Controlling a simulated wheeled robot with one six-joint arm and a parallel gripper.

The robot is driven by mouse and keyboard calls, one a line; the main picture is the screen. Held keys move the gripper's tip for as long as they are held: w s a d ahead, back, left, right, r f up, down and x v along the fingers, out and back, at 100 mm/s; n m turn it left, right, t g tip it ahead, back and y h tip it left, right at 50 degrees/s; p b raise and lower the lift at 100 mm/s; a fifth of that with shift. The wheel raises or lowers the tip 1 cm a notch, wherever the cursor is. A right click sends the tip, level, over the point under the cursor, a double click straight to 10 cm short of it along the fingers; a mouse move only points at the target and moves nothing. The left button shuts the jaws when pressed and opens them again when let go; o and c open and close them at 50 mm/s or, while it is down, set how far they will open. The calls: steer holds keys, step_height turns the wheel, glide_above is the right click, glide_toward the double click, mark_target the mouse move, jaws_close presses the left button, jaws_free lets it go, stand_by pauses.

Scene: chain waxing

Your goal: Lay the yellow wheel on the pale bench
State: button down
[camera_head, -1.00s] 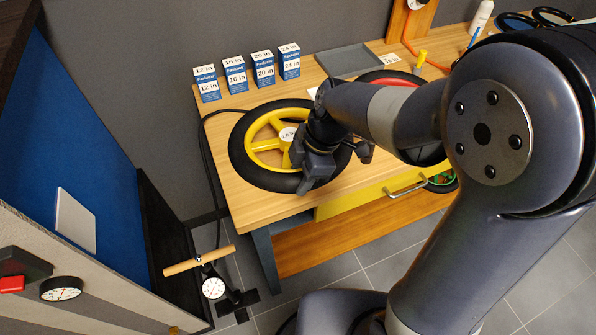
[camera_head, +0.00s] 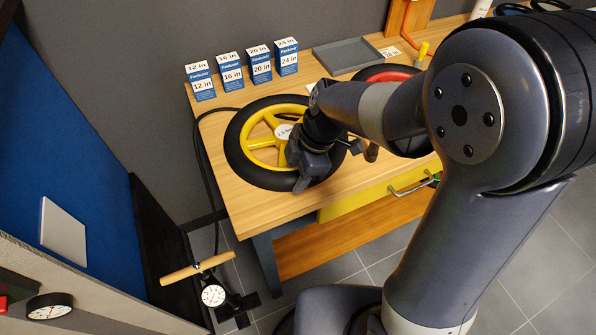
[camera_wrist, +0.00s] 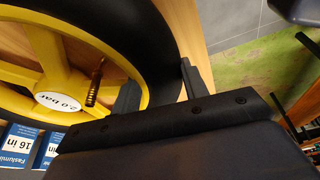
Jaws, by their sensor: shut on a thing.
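The yellow wheel (camera_head: 262,142) has a black tyre and a pale hub label. It lies flat over the left end of the pale wooden bench (camera_head: 222,195); I cannot tell whether its underside touches the top. My gripper (camera_head: 305,182) is shut on its tyre at the near right side. In the wrist view my gripper (camera_wrist: 158,86) has one finger on each side of the tyre, and the wheel's yellow rim and spokes (camera_wrist: 45,45) show with "2.0 bar" on the hub. My arm hides the wheel's right part.
Several blue-and-white size boxes (camera_head: 231,72) stand along the back edge. A grey tray (camera_head: 347,56) and a red-rimmed wheel (camera_head: 388,73) are to the right. A floor pump (camera_head: 212,295) stands at the bench's front left. A yellow drawer (camera_head: 370,192) is below the top.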

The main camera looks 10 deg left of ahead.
steer(key=c, duration=0.7)
jaws_free()
steer(key=shift+r+p, duration=1.75)
steer(key=shift+r, duration=1.3)
steer(key=shift+f, duration=0.1)
step_height(320, 180, down, 6)
steer(key=b, duration=0.3)
steer(key=shift+f+b, duration=0.1)
steer(key=shift+b, duration=0.3)
steer(key=shift+r+p, duration=0.4)
steer(key=shift+p, duration=0.05)
